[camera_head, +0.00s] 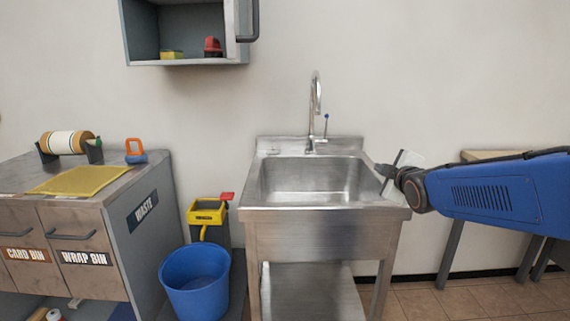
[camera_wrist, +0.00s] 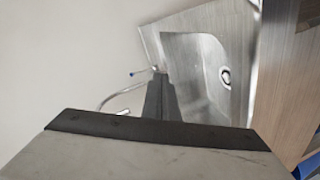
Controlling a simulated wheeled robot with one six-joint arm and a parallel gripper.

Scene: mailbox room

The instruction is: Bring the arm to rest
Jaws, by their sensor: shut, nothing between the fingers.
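My arm reaches in from the right in the head view, with its blue link extending across the picture's right side. My gripper (camera_head: 392,172) is at the arm's left end, by the right rim of the steel sink (camera_head: 312,213). The gripper is small in that view, and whether it touches the sink cannot be told. In the wrist view my gripper (camera_wrist: 158,78) shows as dark fingers close together, shut and empty, in front of the sink basin (camera_wrist: 203,70).
A tap (camera_head: 316,100) rises behind the sink. A blue bucket (camera_head: 195,283) and a yellow-topped bin (camera_head: 207,212) stand left of it. A bin cabinet (camera_head: 95,230) is further left. An open wall cupboard (camera_head: 140,35) hangs above. A wooden-topped table (camera_head: 485,155) stands behind my arm.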

